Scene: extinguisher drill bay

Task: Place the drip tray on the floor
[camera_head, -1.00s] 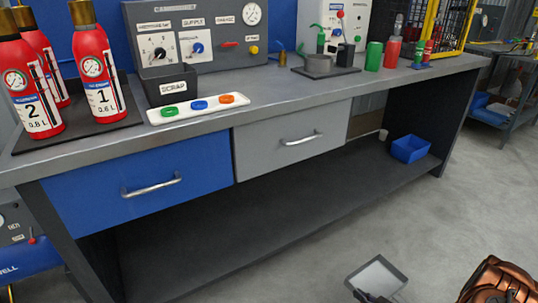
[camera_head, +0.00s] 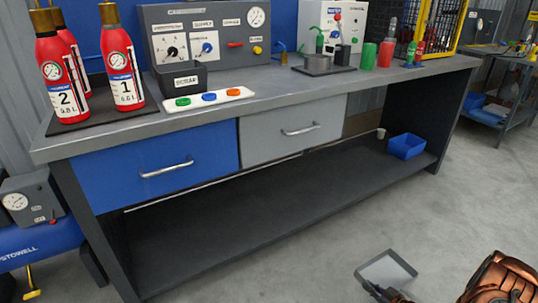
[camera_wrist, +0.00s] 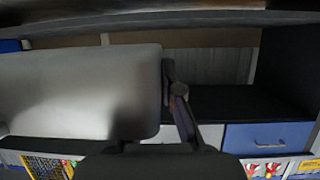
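The drip tray (camera_head: 387,268) is a shallow grey rectangular tray with a darker rim. In the head view it is low, right of centre, in front of the bench, with grey floor behind it. My gripper (camera_head: 379,292) is at its near left edge, partly cut off by the frame. In the wrist view the tray (camera_wrist: 75,90) is a large blurred grey panel on the left. A dark finger of my gripper (camera_wrist: 175,95) lies against its right edge, so the gripper looks shut on it. The tray appears held above the floor; its exact height is unclear.
The workbench (camera_head: 290,90) has a blue drawer (camera_head: 150,165), a grey drawer (camera_head: 292,130) and a dark lower shelf (camera_head: 270,200). A blue bin (camera_head: 407,146) sits on the shelf. Fire extinguishers (camera_head: 122,75) stand on top. The grey floor (camera_head: 470,200) at right is clear.

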